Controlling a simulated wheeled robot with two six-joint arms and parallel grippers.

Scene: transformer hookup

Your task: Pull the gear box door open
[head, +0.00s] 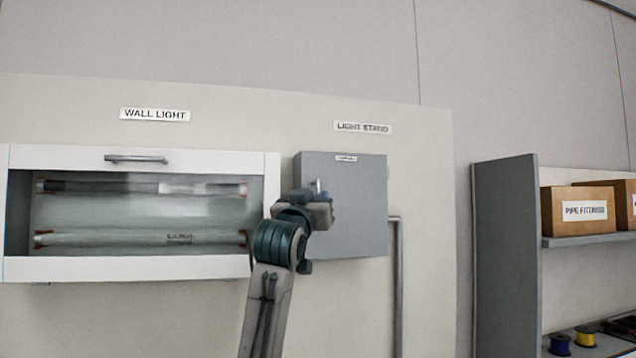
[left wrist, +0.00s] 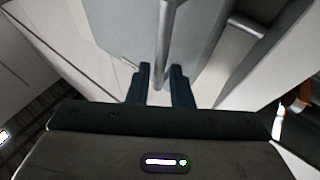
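The gear box is a grey wall box with a closed-looking door (head: 355,205), under the "LIGHT STAND" sign. A short upright bar handle (head: 318,186) shows near the door's left side, its lower part hidden by my gripper. My left gripper (head: 322,212) is in front of that side of the door. In the left wrist view, the grey handle bar (left wrist: 166,45) runs down between the two dark fingers (left wrist: 161,88). The fingers are apart, with gaps visible on both sides of the bar. My right gripper is not in view.
A white-framed wall light case (head: 140,268) is left of the gear box, close to my left arm. A grey vertical pipe (head: 398,285) runs down at the box's right. A shelf unit (head: 505,250) with cardboard boxes (head: 578,210) stands farther right.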

